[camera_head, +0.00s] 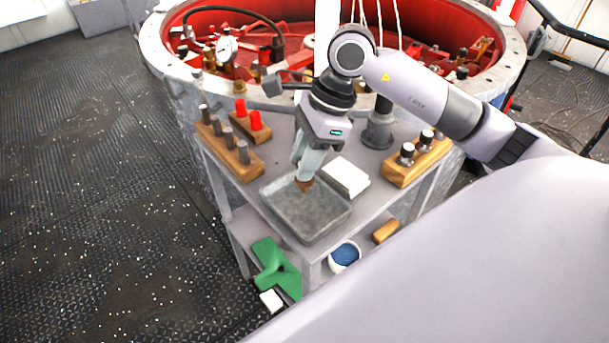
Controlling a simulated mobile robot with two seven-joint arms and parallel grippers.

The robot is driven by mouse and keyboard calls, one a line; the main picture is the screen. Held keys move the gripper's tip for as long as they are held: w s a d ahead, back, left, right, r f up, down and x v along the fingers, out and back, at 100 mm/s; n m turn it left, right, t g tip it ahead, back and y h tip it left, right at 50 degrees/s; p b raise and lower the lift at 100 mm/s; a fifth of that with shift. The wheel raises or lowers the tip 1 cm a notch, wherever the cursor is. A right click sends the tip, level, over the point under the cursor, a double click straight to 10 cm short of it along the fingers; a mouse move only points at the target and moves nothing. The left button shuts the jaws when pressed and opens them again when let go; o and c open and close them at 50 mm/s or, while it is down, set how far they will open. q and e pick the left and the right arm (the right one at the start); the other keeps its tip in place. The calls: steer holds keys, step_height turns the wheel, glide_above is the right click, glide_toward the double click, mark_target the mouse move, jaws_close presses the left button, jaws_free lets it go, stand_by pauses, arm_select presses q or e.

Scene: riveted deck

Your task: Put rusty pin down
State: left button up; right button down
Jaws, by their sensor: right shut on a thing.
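My right gripper (304,178) points down over the grey metal tray (319,222) on the small table. It is shut on the rusty pin (305,185), a short brown piece that shows just below the fingertips. The pin is over the back part of the tray; I cannot tell whether it touches the tray floor. The rest of the pin is hidden by the fingers. The visible tray floor is empty. My left gripper is not in view.
Wooden blocks with dark pins (230,150), red pins (248,122) and metal pins (415,158) stand around the tray. A white block (346,177) lies right beside it. A lower shelf holds a green cloth (273,265) and a white bowl (344,256). A large red-lined ring (212,25) stands behind.

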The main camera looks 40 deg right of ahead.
steer(key=shift+f, duration=2.4)
steer(key=c, duration=0.8)
jaws_free()
steer(key=shift+c, duration=0.2)
steer(key=v, duration=1.2)
